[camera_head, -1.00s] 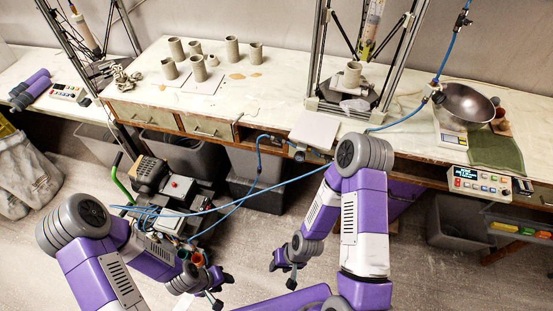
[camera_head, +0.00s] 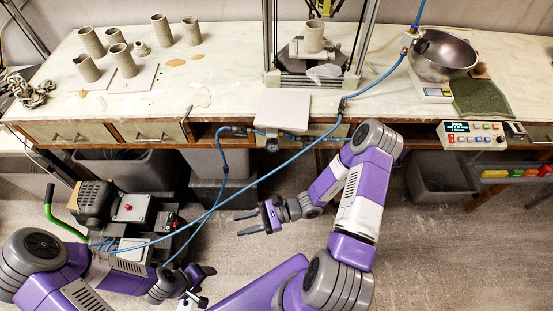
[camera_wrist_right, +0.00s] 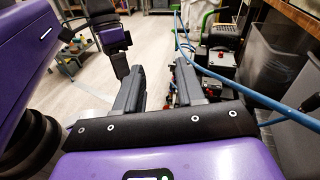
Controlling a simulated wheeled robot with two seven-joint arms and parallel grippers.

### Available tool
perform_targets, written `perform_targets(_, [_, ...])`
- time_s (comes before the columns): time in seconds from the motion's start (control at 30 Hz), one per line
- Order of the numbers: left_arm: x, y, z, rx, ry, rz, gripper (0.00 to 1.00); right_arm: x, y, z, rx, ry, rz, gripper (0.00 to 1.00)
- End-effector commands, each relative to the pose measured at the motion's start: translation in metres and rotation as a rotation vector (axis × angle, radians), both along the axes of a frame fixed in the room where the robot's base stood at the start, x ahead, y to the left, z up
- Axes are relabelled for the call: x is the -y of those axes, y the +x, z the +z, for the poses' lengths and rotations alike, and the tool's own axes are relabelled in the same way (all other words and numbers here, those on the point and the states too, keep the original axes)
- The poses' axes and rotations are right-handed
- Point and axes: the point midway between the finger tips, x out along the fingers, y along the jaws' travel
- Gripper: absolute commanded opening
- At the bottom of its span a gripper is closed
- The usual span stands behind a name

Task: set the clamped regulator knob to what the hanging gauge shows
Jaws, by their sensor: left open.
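A small regulator with a dark knob (camera_head: 272,145) appears clamped at the front edge of the bench, beside a white plate, with blue hose fittings next to it. A dark round fitting (camera_head: 420,46) hangs on the blue hose beside the steel bowl; it may be the gauge, but no dial reading is legible. My right gripper (camera_head: 242,224) is open and empty over the floor, below and in front of the regulator, pointing left. Its spread fingers (camera_wrist_right: 158,70) show nothing between them in the right wrist view. My left gripper (camera_head: 206,286) is open near the compressor cart, low in the picture.
Blue hoses (camera_head: 240,190) cross from the compressor cart (camera_head: 130,215) to the bench, above my grippers. The bench (camera_head: 220,75) carries clay cylinders (camera_head: 160,30), a printer base (camera_head: 300,79), a steel bowl (camera_head: 443,55) and a control box (camera_head: 472,134). Grey bins stand underneath.

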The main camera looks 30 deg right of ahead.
Motion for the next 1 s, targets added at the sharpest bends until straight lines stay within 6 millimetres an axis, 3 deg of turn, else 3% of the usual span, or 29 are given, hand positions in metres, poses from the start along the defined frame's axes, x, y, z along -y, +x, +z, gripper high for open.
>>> perform_targets(0.03, [0.000,0.000,-0.021,0.000,0.000,0.000,0.68,0.026,0.026,-0.008,0.012,0.092,-0.161,0.39])
perform_targets(0.1, [0.000,0.000,-0.034,0.000,0.000,0.000,0.68,0.067,0.057,-0.003,0.050,0.208,-0.378,0.39])
perform_targets(0.2, [0.000,0.000,-0.048,0.000,0.000,0.000,0.68,0.130,0.084,0.002,0.129,0.328,-0.648,0.39])
perform_targets(0.3, [0.000,0.000,-0.057,0.000,0.000,0.000,0.68,0.183,0.094,0.006,0.205,0.396,-0.846,0.39])
perform_targets(0.4, [0.000,0.000,-0.062,0.000,0.000,0.000,0.68,0.215,0.095,0.008,0.258,0.429,-0.964,0.39])
perform_targets(0.53, [0.000,0.000,-0.065,0.000,0.000,0.000,0.68,0.229,0.100,0.013,0.286,0.445,-1.018,0.39])
perform_targets(1.0, [0.000,0.000,-0.079,0.000,0.000,0.000,0.68,0.214,0.157,0.037,0.284,0.444,-1.016,0.39])
